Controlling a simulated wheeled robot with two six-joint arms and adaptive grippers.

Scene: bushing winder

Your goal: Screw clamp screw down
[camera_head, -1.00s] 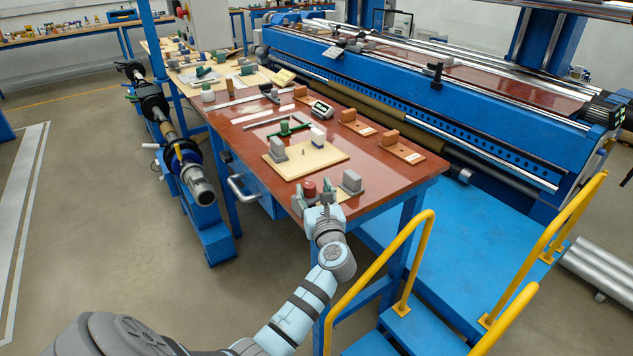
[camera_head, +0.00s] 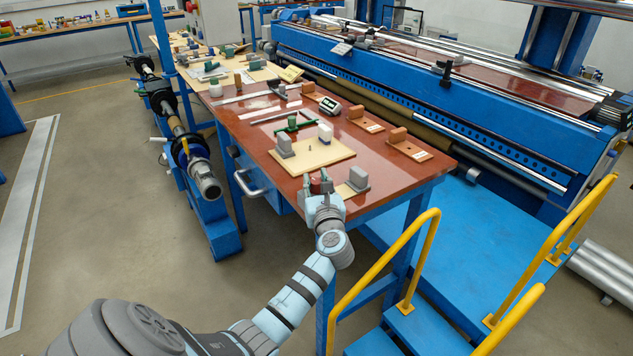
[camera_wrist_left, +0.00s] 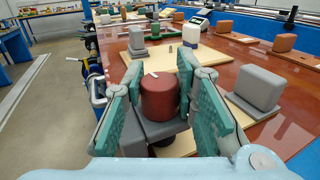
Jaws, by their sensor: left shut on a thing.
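The clamp screw has a red cylindrical knob (camera_wrist_left: 160,97) with a small white mark on top. It stands upright at the table's near corner. My left gripper (camera_wrist_left: 158,108) is shut on this red knob, with a teal finger pad on each side of it. In the head view the red knob (camera_head: 315,187) shows just behind my left gripper (camera_head: 323,197), partly hidden by the fingers. A grey base shows under the knob in the wrist view; the screw's thread is hidden. My right gripper is not in view.
A grey block (camera_head: 358,178) on a light board stands right of the knob. A larger light board (camera_head: 325,160) with grey and white blocks lies behind. Several brown blocks on brown bases line the table's right side. A yellow handrail (camera_head: 400,240) stands right of my arm.

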